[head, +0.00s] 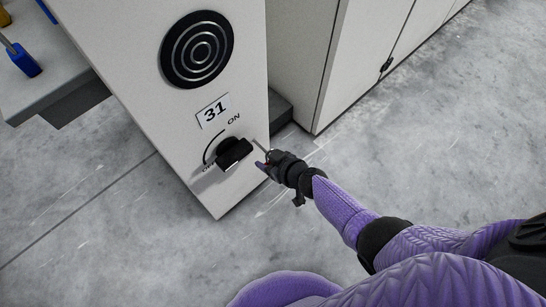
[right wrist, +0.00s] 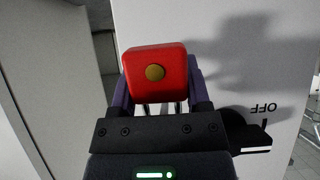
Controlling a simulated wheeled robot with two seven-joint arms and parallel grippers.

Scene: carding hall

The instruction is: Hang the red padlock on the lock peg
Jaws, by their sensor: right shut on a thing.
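The red padlock (right wrist: 156,54) fills the upper middle of the right wrist view, with a round brass spot on its face. My right gripper (right wrist: 158,88) is shut on it, one purple finger on each side. Thin metal bars show below the padlock body. In the head view my right gripper (head: 264,163) is at the right edge of the cabinet front, beside the black switch handle (head: 234,151). A thin grey piece (head: 260,146) shows at its tip; I cannot tell whether it is the shackle or the lock peg. My left gripper is not in view.
The pale cabinet (head: 150,60) carries a round black grille (head: 197,49), a 31 label (head: 213,110) and ON and OFF marks. A grey shelf (head: 60,85) with a blue item (head: 24,62) stands at left. More cabinets (head: 365,50) stand behind. The floor at right is clear.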

